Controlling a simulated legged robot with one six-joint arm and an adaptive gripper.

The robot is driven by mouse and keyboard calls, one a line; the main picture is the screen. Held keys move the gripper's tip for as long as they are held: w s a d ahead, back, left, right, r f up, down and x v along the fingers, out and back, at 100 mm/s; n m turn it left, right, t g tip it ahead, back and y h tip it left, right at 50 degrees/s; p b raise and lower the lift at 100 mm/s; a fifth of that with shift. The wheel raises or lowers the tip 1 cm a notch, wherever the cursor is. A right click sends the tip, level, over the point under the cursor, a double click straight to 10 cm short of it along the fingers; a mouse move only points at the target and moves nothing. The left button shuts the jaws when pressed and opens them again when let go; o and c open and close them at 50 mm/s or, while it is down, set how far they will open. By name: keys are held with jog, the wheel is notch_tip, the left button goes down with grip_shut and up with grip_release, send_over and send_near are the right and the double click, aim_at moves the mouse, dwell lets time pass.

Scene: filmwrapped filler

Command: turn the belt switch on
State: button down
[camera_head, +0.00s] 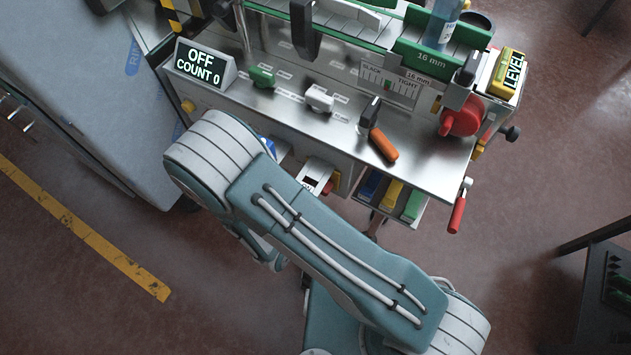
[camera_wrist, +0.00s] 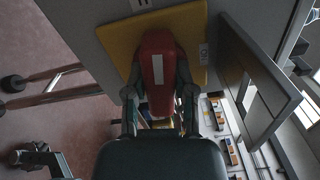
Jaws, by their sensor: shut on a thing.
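A red switch handle (camera_wrist: 157,48) with a white stripe stands on a yellow plate (camera_wrist: 197,24) on a grey panel in the wrist view. I take it to be the belt switch. My gripper (camera_wrist: 158,88) has a finger on each side of the handle and is shut on it. The handle's stripe runs roughly up and down in this view. In the head view my arm hides the gripper; a small red and yellow part (camera_head: 331,184) shows beside the arm, on the machine's front. The display (camera_head: 198,66) reads OFF, COUNT 0.
The steel worktop (camera_head: 420,155) carries a green knob (camera_head: 262,77), an orange-handled tool (camera_head: 383,145) and a red knob (camera_head: 461,116). A grey hinged panel (camera_wrist: 258,82) stands close on the right in the wrist view. Open floor lies left, with a yellow line (camera_head: 85,228).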

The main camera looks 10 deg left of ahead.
jog(key=m, duration=0.4)
jog(key=shift+f, duration=0.2)
jog(key=m, duration=0.8)
jog(key=shift+m, duration=1.8)
jog(key=shift+c, duration=2.2)
grip_release()
jog(key=shift+a, duration=0.1)
jog(key=shift+r, duration=0.1)
